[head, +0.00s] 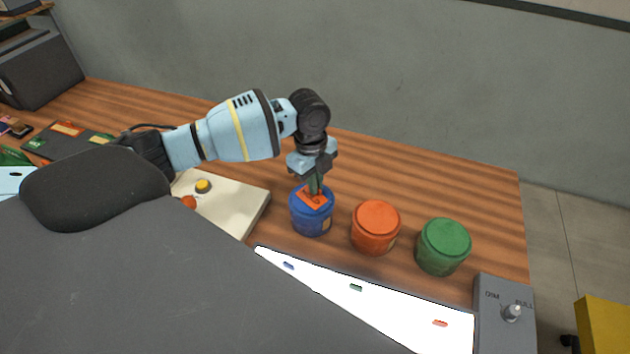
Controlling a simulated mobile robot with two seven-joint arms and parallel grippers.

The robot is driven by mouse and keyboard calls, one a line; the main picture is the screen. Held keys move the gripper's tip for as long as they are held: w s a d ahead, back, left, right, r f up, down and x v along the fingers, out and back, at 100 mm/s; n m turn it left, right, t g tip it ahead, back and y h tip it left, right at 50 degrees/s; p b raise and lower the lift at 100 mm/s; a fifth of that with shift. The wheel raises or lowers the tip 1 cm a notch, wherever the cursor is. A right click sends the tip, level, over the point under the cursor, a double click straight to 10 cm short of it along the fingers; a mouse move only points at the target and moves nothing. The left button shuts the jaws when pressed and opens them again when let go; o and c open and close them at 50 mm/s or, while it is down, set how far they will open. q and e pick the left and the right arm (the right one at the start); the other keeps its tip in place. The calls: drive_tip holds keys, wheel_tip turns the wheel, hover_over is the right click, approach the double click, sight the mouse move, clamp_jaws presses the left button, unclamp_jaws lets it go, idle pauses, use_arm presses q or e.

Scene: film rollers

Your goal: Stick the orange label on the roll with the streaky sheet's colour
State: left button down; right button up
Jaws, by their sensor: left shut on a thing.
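My left gripper (315,186) points down over the blue roll (311,224) and is shut on an orange label (314,199). The label lies across the top of the blue roll in the picture; I cannot tell whether it touches the roll. The orange roll (376,230) and the green roll (443,250) stand upright in a row to its right. A bright white panel (390,318) in front carries small blue, green and red marks. I cannot make out streaks on any sheet. My right gripper is not in view.
A cream box (235,200) with yellow and red buttons stands left of the blue roll. A grey box (504,318) with a DIM–FULL knob sits at the right front. A dark tray (75,142) with coloured labels lies far left. The wood behind the rolls is clear.

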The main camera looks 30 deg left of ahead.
use_arm(q)
drive_tip(key=shift+s+f, duration=0.1)
drive_tip(key=shift+f, duration=0.2)
idle(1.0)
drive_tip(key=c, duration=1.5)
unclamp_jaws()
drive_tip(key=o, duration=0.4)
drive_tip(key=shift+f, duration=0.1)
drive_tip(key=shift+o, duration=0.3)
drive_tip(key=shift+r, duration=0.2)
